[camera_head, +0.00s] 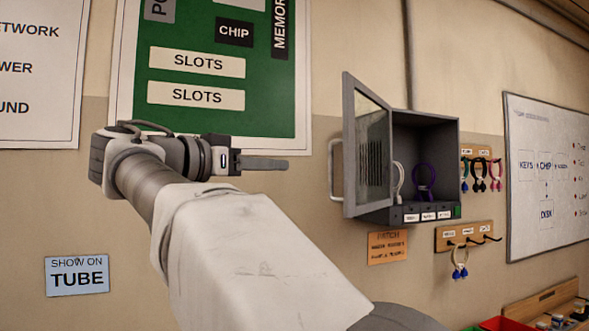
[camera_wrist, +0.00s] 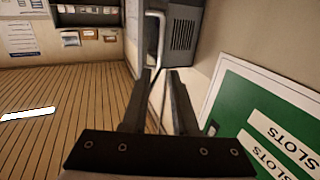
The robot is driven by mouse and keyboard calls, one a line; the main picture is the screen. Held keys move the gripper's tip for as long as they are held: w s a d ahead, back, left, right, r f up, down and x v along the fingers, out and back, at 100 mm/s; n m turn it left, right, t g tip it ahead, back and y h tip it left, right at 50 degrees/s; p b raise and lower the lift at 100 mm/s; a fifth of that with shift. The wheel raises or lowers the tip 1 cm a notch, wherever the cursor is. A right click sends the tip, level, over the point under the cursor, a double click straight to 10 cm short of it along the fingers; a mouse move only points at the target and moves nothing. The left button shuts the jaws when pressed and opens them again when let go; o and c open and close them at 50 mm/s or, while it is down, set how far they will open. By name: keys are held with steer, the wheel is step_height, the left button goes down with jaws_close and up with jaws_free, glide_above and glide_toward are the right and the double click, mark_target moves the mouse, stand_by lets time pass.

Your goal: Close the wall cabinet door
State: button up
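The grey wall cabinet (camera_head: 452,140) hangs on the wall, right of centre in the head view. Its glazed door (camera_head: 350,112) stands open, swung out on the left side of the box. A pale bar handle (camera_head: 334,170) is on the door's outer face; it also shows in the wrist view (camera_wrist: 160,36), just beyond my fingertips. My gripper (camera_head: 286,163) is left of the handle, pointing right at about its height, with a gap between them in the head view. In the wrist view my gripper (camera_wrist: 160,74) is open with nothing between the fingers.
Inside the cabinet stand a purple looped item (camera_head: 425,178) and a white one (camera_head: 397,181). Cables hang on hooks (camera_head: 480,172) to its right, beside a whiteboard (camera_head: 545,180). A green poster board (camera_head: 215,70) is on the wall behind my gripper. Red and green bins (camera_head: 505,324) stand lower right.

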steer(key=p, duration=0.5)
glide_above(331, 192)
steer(key=shift+w+d, duration=0.1)
steer(key=shift+w, duration=0.2)
jaws_close()
stand_by(1.1)
